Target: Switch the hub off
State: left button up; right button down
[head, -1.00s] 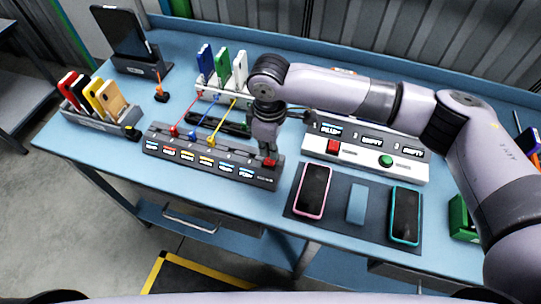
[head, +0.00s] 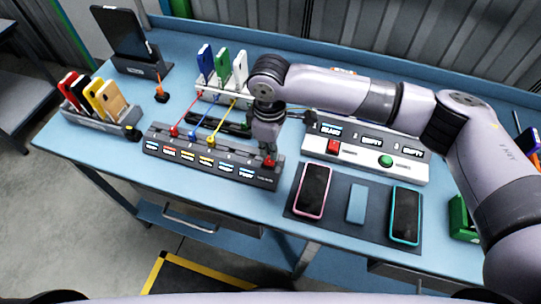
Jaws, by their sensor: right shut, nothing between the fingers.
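The hub (head: 210,170) is a long dark grey strip near the table's front edge, with several numbered ports and small lit labels along its front. Red, blue and yellow cables plug into its top. A red switch (head: 269,162) sits at the hub's right end. My right gripper (head: 267,152) points down over that end, shut and empty, with its fingertips at the red switch. I cannot tell whether they touch it, as the fingers partly hide it. My left gripper is not in view.
A white station (head: 366,163) with red and green buttons stands right of the hub. A dark mat (head: 335,217) holds two phones and a blue slab. Racks of coloured phones stand at left (head: 88,118) and behind (head: 210,92). A tablet stand (head: 150,68) is back left.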

aim_at(270, 161)
jog(key=shift+f+b, duration=0.4)
jog(key=shift+f, duration=1.05)
dwell(0.5)
jog(key=shift+s+r, duration=0.1)
jog(key=shift+r+p, duration=0.8)
jog(key=shift+p, duration=0.2)
notch_tip(270, 161, up, 5)
jog(key=p, duration=0.6)
jog(key=shift+r, duration=0.2)
jog(key=shift+f, duration=0.1)
